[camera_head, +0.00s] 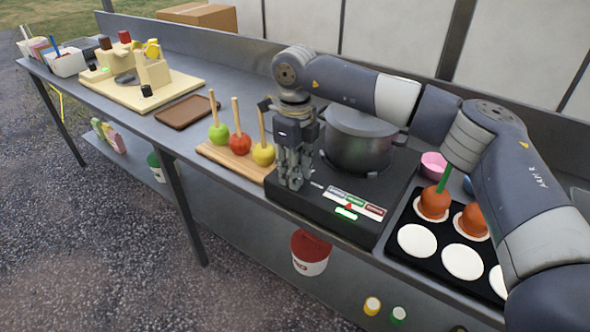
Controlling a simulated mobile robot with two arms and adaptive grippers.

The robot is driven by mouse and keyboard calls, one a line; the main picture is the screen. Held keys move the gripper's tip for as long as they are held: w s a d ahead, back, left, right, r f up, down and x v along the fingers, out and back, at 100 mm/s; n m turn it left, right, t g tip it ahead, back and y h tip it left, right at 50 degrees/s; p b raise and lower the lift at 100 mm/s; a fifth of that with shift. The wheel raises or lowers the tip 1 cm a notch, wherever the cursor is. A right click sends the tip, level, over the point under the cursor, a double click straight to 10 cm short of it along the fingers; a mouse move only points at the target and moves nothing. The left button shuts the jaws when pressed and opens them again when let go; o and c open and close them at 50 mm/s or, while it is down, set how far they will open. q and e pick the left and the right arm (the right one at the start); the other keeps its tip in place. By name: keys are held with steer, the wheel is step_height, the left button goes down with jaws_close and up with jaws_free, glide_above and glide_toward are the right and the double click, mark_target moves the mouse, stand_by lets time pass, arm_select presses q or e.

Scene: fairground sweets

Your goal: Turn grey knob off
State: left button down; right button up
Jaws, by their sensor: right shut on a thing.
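A black hotplate (325,219) stands on the metal counter with a grey pot (358,142) on it. Its front panel has a label strip (354,201) with grey, green and red fields, a small red pointer (349,206) beneath the middle, and a lit green light (346,213). My right gripper (294,184) points down at the left part of the hotplate's top. Its fingers are shut on the grey knob, which they hide almost wholly, so the knob's angle cannot be read. My left gripper is not in view.
Left of the hotplate, a wooden board (240,160) carries three apples on sticks. A brown tray (187,111) lies beyond it. A black tray (423,256) with white rounds and two coated apples is close on the right. My right arm reaches over the pot area.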

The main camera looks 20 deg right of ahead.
steer(key=o, duration=1.1)
step_height(320, 180, up, 12)
